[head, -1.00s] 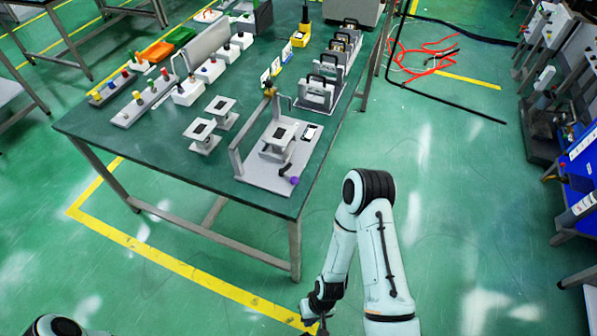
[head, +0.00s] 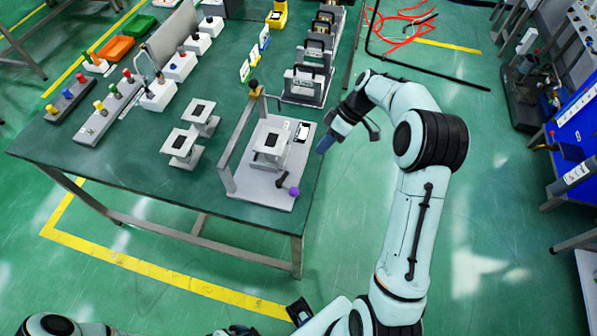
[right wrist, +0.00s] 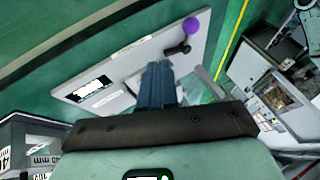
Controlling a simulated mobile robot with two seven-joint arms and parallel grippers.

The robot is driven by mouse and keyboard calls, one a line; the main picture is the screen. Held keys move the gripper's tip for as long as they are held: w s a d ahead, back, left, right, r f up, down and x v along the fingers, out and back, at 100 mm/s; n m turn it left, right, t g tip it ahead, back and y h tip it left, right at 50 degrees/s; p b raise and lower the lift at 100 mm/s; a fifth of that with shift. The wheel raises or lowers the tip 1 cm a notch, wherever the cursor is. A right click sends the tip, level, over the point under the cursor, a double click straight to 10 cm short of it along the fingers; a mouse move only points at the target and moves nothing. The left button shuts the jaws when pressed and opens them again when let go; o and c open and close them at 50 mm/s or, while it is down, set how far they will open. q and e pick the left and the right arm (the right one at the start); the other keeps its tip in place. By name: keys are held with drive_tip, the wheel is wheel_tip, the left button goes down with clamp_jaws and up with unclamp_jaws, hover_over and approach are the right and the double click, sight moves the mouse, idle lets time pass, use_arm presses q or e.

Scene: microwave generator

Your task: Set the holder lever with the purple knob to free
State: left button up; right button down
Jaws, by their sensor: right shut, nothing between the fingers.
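The fixture plate (head: 240,185) lies at the near right corner of the green table. Its holder lever (head: 281,180), a short black arm, ends in a purple knob (head: 294,191) near the plate's front right edge. In the right wrist view the purple knob (right wrist: 191,25) and the black lever (right wrist: 177,49) show beyond my fingertips, up and to the right. My right gripper (head: 323,146) is shut and empty, its blue fingers pressed together. It is above and just right of the plate's right edge, apart from the knob.
Black-handled fixtures (head: 303,87) stand behind.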

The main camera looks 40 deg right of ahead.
drive_tip(key=x, duration=0.9)
drive_tip(key=shift+s, duration=0.25)
drive_tip(key=shift+s+a, duration=0.35)
drive_tip(key=shift+a, duration=0.2)
drive_tip(key=shift+s+a, duration=0.3)
drive_tip(key=shift+a, duration=0.25)
drive_tip(key=shift+s+a+f, duration=0.2)
drive_tip(key=shift+s+a, duration=0.1)
drive_tip(key=shift+a, duration=0.25)
